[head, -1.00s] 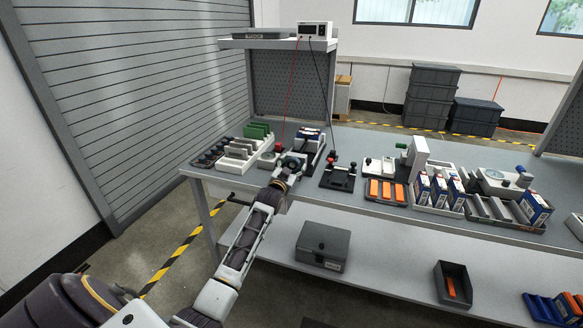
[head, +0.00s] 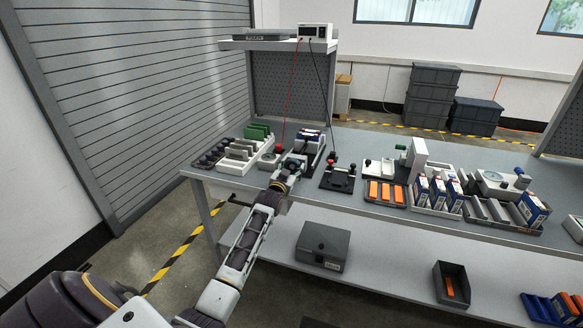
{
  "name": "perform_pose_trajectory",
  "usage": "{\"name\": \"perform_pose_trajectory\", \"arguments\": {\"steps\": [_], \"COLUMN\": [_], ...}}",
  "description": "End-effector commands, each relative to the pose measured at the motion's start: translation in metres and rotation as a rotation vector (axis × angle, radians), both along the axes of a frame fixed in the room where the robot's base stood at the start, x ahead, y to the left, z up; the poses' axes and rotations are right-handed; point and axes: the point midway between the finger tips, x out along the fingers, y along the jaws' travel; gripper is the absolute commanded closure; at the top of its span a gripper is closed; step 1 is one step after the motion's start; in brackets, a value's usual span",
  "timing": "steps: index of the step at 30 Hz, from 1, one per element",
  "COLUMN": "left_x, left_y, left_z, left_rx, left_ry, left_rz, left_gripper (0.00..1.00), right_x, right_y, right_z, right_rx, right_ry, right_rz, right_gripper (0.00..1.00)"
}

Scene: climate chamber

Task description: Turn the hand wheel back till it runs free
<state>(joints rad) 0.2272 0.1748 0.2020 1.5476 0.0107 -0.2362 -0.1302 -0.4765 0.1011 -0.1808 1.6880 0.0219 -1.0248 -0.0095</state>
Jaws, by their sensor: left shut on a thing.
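My left gripper (head: 292,164) reaches in from the lower left to the front edge of the bench's left part. It is shut on the hand wheel at the near end of a dark fixture (head: 313,146). The wheel is mostly hidden behind the fingers and wrist, so its turn angle cannot be read. A blue and white item sits at the back of the fixture. My right gripper is not in view.
Left of the gripper are a white tray (head: 235,166) with grey and green slotted pieces and a dark tray (head: 208,160). A black stand with a red knob (head: 338,176) is close on the right. A red and a black cable hang from the meter (head: 315,32).

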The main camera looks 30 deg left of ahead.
Motion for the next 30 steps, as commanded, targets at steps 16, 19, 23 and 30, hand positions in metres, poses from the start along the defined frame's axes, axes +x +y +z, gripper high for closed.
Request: {"name": "perform_pose_trajectory", "arguments": {"steps": [16,19,23,30], "left_x": [0.0000,0.0000,0.0000,-0.0013], "left_y": [-0.0001,0.0000,0.0001,-0.0001], "left_z": [-0.0001,-0.0001,-0.0001,-0.0003], "left_rx": [-0.011,-0.011,-0.010,-0.010], "left_ry": [-0.003,-0.003,-0.002,-0.002], "left_rz": [0.000,0.000,0.000,0.000], "left_gripper": [0.26,0.22,0.22,0.22], "right_x": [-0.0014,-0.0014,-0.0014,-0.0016], "right_y": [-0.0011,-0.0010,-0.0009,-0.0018], "right_z": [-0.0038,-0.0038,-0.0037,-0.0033], "right_rx": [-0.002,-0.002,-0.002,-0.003], "right_ry": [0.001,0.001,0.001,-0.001], "right_rz": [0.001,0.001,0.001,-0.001], "right_gripper": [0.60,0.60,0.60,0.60]}}
